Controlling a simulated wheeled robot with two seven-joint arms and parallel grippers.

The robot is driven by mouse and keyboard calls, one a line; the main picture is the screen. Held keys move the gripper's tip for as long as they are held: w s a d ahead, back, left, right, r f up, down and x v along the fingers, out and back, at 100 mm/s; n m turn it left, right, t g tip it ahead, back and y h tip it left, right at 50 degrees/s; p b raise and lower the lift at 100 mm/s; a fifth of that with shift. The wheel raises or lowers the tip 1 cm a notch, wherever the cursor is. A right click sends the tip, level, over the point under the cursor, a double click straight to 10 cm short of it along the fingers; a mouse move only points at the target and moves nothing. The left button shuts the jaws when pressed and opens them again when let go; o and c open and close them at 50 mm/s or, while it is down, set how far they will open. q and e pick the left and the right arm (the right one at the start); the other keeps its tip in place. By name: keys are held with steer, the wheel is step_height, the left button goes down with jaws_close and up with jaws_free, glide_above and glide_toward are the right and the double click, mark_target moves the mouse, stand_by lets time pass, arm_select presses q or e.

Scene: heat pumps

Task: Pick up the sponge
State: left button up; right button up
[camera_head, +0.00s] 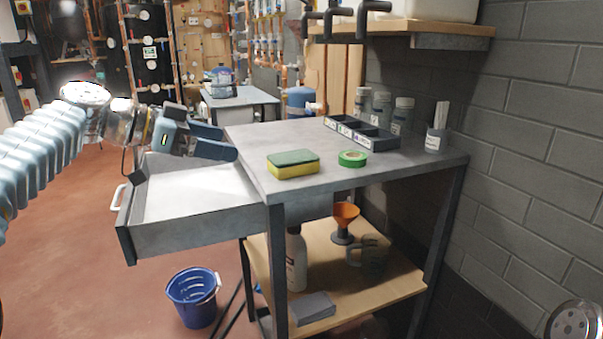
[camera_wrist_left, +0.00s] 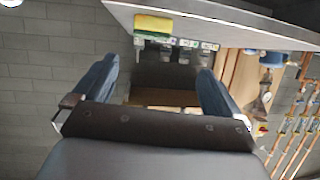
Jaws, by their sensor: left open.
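A sponge (camera_head: 293,164), yellow below with a green top, lies flat on the grey metal table (camera_head: 330,180) near its left front edge. It also shows in the left wrist view (camera_wrist_left: 153,25), near the top. My left gripper (camera_head: 229,142) is open and empty, to the left of the sponge and apart from it, by the table's left edge and above the open drawer (camera_head: 190,200). Its two fingers also show in the left wrist view (camera_wrist_left: 158,85) with nothing between them. My right gripper is not in view.
A green tape roll (camera_head: 352,158) lies right of the sponge. A shelf (camera_head: 400,27) overhangs the back. A blue bucket (camera_head: 194,297) stands on the floor. The tabletop's front right is clear.

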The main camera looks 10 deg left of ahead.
mark_target(280, 159)
arm_select(q)
steer(key=shift+g, duration=0.3)
steer(key=x, duration=0.5)
steer(key=s+p+x, duration=0.1)
steer(key=x, duration=0.2)
steer(key=shift+w+d+f, duration=0.2)
steer(key=shift+d+f, duration=0.05)
steer(key=shift+d, duration=0.3)
steer(key=x, duration=0.1)
steer(key=p+x, duration=0.1)
steer(key=x, duration=0.3)
steer(key=shift+r+p, duration=0.25)
steer(key=shift+p, duration=0.15)
steer(key=shift+w+d+f, duration=0.25)
steer(key=shift+w+d, duration=0.05)
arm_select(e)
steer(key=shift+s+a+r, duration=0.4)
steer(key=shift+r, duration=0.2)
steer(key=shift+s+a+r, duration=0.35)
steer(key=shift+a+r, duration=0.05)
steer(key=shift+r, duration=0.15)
arm_select(q)
steer(key=shift+c, duration=0.5)
steer(key=c, duration=1)
